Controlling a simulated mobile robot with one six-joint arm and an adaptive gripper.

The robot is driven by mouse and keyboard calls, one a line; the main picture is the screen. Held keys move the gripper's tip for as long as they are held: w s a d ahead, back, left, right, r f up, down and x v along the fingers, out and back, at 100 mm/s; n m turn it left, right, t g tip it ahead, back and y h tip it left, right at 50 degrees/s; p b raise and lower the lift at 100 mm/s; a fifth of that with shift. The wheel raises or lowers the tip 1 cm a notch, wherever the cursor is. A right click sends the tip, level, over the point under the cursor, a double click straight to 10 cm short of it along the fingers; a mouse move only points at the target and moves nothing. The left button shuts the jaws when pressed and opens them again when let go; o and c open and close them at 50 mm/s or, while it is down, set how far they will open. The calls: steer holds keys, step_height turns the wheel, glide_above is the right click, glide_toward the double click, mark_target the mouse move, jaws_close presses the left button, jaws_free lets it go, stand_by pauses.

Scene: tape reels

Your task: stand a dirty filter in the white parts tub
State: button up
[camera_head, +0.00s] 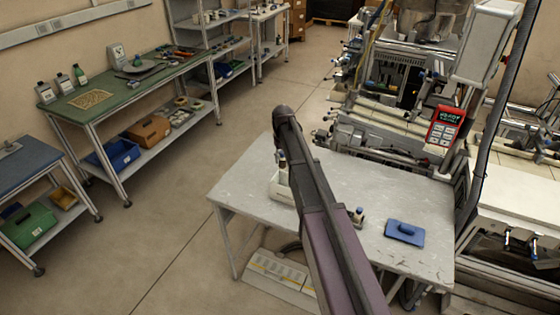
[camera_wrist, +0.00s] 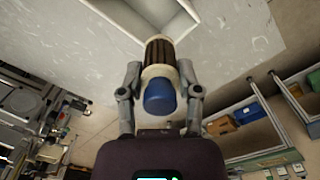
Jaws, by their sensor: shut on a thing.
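My gripper (camera_wrist: 160,70) is shut on a filter (camera_wrist: 159,50), with one finger on each side of its pale collar. The filter has dark brown pleats and a blue end (camera_wrist: 159,98) facing the wrist camera. Its pleated end points towards the white parts tub (camera_wrist: 168,14), which shows at the top of the wrist view. In the head view the tub (camera_head: 280,190) stands on the grey table (camera_head: 330,172), partly hidden by my arm. The held filter (camera_head: 282,160) appears above it; I cannot tell the exact gap.
A small pale-and-dark piece (camera_head: 358,215) stands on the table right of my arm. Machinery with a red handheld panel (camera_head: 446,125) rises behind the table. The table's left end looks clear.

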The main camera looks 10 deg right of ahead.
steer(key=shift+f, duration=0.2)
stand_by(0.3)
steer(key=shift+f+b, duration=6.7)
steer(key=shift+b, duration=0.25)
steer(key=o, duration=1.2)
